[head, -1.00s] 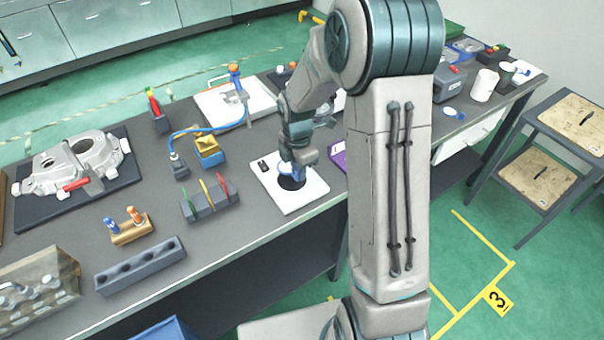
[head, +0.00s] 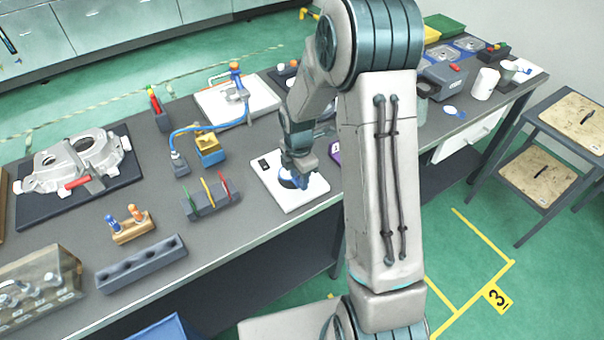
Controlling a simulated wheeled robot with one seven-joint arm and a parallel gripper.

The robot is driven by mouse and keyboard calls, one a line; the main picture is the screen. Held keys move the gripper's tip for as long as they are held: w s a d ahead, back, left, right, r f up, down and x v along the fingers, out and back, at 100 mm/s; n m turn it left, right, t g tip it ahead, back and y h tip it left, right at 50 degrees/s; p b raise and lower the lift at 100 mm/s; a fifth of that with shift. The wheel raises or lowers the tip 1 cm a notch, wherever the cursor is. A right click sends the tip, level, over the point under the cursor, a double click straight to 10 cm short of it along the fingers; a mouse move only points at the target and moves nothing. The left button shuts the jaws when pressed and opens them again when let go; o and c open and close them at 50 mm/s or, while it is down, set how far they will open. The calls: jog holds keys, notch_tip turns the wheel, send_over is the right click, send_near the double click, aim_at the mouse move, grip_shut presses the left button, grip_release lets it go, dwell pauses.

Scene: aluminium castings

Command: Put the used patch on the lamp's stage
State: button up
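The lamp's stage appears to be the dark round spot (head: 284,183) on a white board (head: 303,198) near the table's front edge, mostly covered from this view. My gripper (head: 294,180) is low over that spot, pointing down. A small blue round piece (head: 289,182), which looks like the used patch, is at its fingertips, just over or on the dark spot. Whether it touches the spot is too small to tell. The fingers are partly hidden, so I cannot see whether they are shut on it.
A black switch box (head: 264,164) sits on the board's left corner. A blue-and-white disc (head: 453,112) and a white cup (head: 485,84) are at the right.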

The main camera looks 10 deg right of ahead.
jog(key=shift+r, duration=0.15)
notch_tip(320, 180, up, 12)
jog(key=s+r+m+t, duration=0.1)
jog(key=s+r+m, duration=0.2)
jog(key=s+m, duration=0.4)
jog(key=s+r+m+t, duration=0.1)
jog(key=s+r+m, duration=0.2)
jog(key=s+m, duration=0.4)
jog(key=s+d+r+m+t, duration=0.1)
jog(key=s+r+m, duration=0.2)
jog(key=s+m, duration=0.4)
jog(key=shift+s+m+b, duration=0.15)
jog(key=shift+m+b, duration=0.15)
jog(key=shift+b, duration=0.05)
